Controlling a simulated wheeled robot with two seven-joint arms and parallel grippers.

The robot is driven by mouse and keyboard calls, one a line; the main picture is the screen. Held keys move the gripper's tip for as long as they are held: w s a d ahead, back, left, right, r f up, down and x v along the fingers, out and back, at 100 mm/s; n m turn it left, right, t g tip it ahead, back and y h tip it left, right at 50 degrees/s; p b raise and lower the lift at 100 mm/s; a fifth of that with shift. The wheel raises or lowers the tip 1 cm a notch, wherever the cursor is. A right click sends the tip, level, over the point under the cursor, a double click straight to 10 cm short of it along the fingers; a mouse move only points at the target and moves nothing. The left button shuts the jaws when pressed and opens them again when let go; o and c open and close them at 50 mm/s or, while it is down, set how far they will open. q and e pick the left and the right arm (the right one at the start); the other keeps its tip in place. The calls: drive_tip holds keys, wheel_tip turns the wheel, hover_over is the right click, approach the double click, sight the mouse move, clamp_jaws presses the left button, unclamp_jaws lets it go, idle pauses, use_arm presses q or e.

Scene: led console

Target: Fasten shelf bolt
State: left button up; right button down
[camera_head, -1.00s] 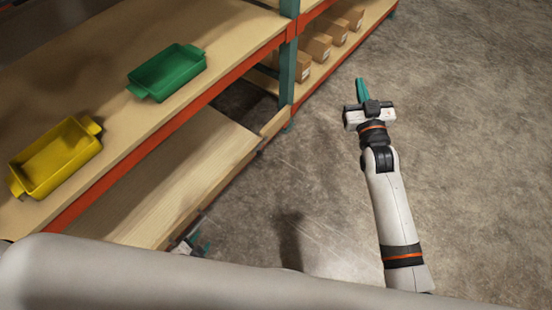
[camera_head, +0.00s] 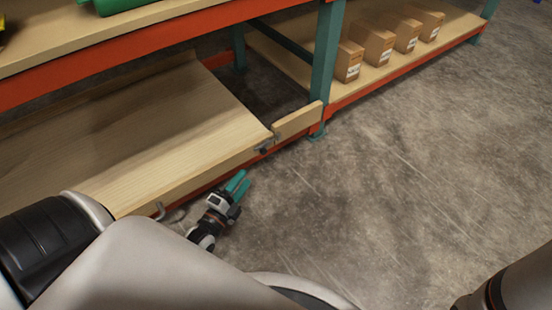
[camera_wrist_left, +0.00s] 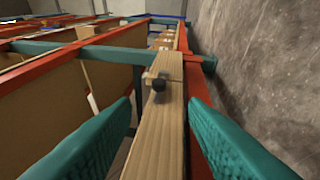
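The dark bolt (camera_head: 264,148) sits at the front right corner of the loose wooden shelf board (camera_head: 165,135), by the joint with a short wooden piece (camera_head: 298,121). In the left wrist view the bolt (camera_wrist_left: 159,84) is a round black knob on the board's edge, straight ahead between my fingers. My left gripper (camera_head: 238,182) is in front of the shelf edge, below and left of the bolt. Its teal fingers (camera_wrist_left: 160,106) are wide apart with nothing between them, short of the bolt. My right gripper is out of view; only part of that arm shows at the lower right.
The orange beam and teal upright (camera_head: 326,62) frame the shelf. An upper shelf (camera_head: 130,30) holds part of a green bin (camera_head: 118,5). Cardboard boxes (camera_head: 376,45) stand on the neighbouring low shelf. The concrete floor (camera_head: 420,150) is clear.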

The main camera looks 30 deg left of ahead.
sight(263, 154)
use_arm(q)
drive_tip(key=w+b, duration=0.2)
drive_tip(key=w, duration=0.2)
drive_tip(key=w+r+b, duration=0.1)
drive_tip(key=w+b, duration=0.1)
drive_tip(key=w, duration=0.2)
drive_tip(key=w+b, duration=0.2)
drive_tip(key=w, duration=0.1)
drive_tip(key=shift+w+r, duration=0.25)
drive_tip(key=shift+w, duration=0.15)
